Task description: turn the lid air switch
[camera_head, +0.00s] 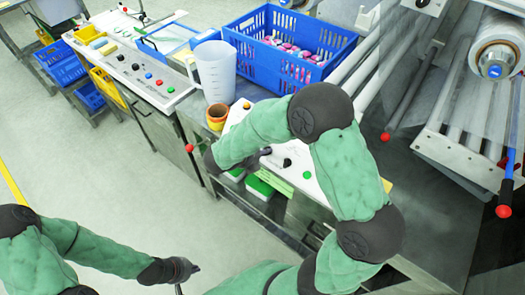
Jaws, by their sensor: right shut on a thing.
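A small red knob (189,148) shows at the left edge of the white control panel (240,112), right beside my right gripper (199,147). I take it as the lid air switch, but its body is hidden. My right arm reaches across the panel from the right, and its dark wrist hides most of the gripper. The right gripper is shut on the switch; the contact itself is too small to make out. My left gripper (186,270) hangs over the floor at the lower left, apart from everything. Its fingers are too small to judge.
Black (287,162) and green (306,174) buttons sit on the panel. A clear jug (214,72), orange cups (217,114) and a blue crate (287,62) of pink items stand behind. Rollers with red-tipped levers are at right.

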